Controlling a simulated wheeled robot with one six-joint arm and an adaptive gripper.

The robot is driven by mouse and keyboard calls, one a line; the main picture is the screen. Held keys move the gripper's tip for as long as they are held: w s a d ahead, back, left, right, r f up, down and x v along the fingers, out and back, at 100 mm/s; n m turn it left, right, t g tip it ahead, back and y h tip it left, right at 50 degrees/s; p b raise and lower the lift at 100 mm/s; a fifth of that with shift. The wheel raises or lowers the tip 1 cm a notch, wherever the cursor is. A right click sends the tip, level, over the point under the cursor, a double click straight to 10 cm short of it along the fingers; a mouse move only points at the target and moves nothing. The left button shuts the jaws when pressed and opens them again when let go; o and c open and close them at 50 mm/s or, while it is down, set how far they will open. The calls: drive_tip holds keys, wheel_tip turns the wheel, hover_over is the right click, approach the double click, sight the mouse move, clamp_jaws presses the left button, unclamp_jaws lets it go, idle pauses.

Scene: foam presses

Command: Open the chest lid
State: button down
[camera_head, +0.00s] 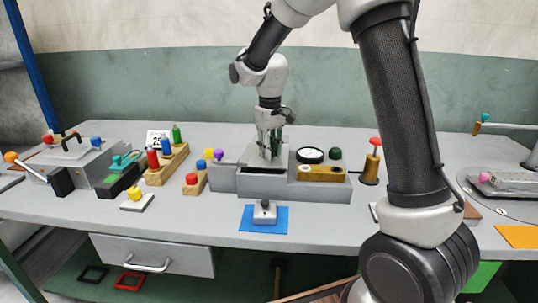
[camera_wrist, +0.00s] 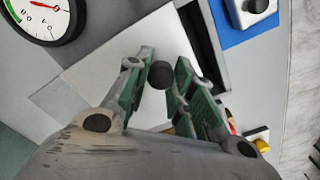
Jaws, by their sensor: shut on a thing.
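The grey chest (camera_head: 320,192) stands near the middle of the table, below my gripper (camera_head: 269,146). Its pale lid (camera_wrist: 110,70) shows as a flat panel in the wrist view, with a dark gap along its right side. A dark round knob (camera_wrist: 160,75) on the lid sits between my green fingertips (camera_wrist: 163,78), which are shut on it. In the head view my fingers point down and hide the knob. How far the lid is raised or shifted, I cannot tell.
A round dial (camera_head: 310,155) and a brass block (camera_head: 320,173) are right of my gripper. A blue mat (camera_head: 280,219) with a small grey block lies in front. A wooden stand with coloured pegs (camera_head: 167,165) is to the left, and a red-topped brass post (camera_head: 372,165) to the right.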

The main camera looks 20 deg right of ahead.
drive_tip(key=w+d, duration=0.1)
drive_tip(key=w, duration=0.2)
drive_tip(key=w+d, duration=0.1)
drive_tip(key=w, duration=0.2)
drive_tip(key=w+d, duration=0.2)
drive_tip(key=w, duration=0.1)
drive_tip(key=shift+w, duration=0.4)
drive_tip(key=c, duration=1.2)
unclamp_jaws()
wheel_tip(320, 180, up, 12)
